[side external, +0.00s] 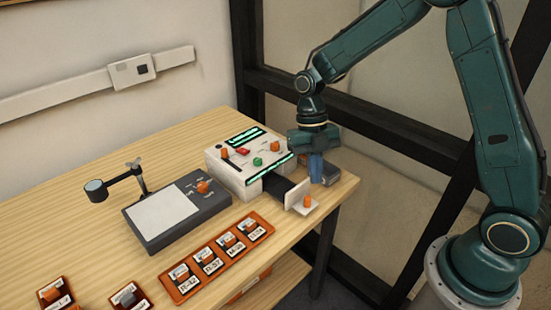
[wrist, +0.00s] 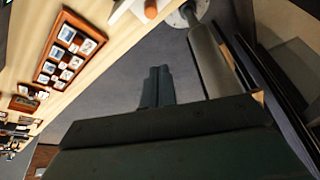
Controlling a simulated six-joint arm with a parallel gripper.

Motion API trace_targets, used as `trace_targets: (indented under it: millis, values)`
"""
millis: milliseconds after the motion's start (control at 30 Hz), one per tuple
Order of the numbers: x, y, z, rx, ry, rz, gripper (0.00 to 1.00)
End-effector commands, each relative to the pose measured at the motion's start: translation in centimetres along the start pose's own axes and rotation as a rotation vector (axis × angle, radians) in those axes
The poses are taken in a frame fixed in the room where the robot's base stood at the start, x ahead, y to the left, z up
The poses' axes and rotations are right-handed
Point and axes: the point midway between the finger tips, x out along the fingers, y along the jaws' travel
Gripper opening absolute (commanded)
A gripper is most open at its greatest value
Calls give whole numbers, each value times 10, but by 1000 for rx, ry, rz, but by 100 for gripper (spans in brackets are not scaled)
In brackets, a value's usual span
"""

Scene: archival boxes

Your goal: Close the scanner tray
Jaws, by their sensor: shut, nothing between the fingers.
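The scanner (side external: 245,160) is a white box with green-lit displays and coloured buttons on the wooden table. Its tray stands out toward the table's front right edge on a dark slide, with a pale front plate (side external: 297,197) and an orange knob (side external: 307,202). My gripper (side external: 317,178) is just behind and to the right of the plate in the side view, fingers pointing down, shut and empty. Whether it touches the plate cannot be told. In the wrist view the closed fingers (wrist: 158,72) show, with part of the plate and the orange knob (wrist: 151,9) at the top edge.
A dark grey device with a white pad (side external: 163,215) and a magnifier arm (side external: 130,180) stands left of the scanner. An orange rack of labelled pieces (side external: 217,259) lies in front.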

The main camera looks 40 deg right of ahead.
Motion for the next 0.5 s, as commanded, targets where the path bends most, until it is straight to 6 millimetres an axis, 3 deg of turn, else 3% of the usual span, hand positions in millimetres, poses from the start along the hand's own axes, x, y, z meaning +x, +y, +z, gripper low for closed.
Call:
trace_targets:
  millis: [267, 500]
  values:
    - [10, 0, 0, 3, 1, -1, 0]
    - [37, 0, -1, 3, 4, -2, 0]
